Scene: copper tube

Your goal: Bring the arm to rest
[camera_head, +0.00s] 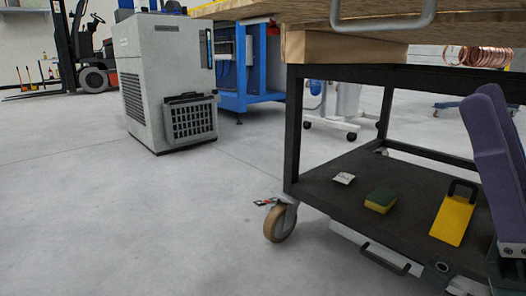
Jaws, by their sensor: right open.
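My right gripper (485,98) shows at the right edge, with its purple fingers pointing up. It is open, and I see nothing between the fingers. It appears in front of the dark cart (330,180); I cannot tell the gap between them. A copper tube coil (478,57) shows at the upper right, beyond the cart's upper frame and apart from the gripper in the picture. What supports the coil is partly hidden. My left gripper is not in view.
The cart's lower shelf holds a small white packet (344,178), a green and yellow sponge (381,200) and a yellow tool (453,220). A wooden tabletop (455,27) spans the upper right. A grey machine (165,80) and forklift (90,55) stand behind. The left floor is clear.

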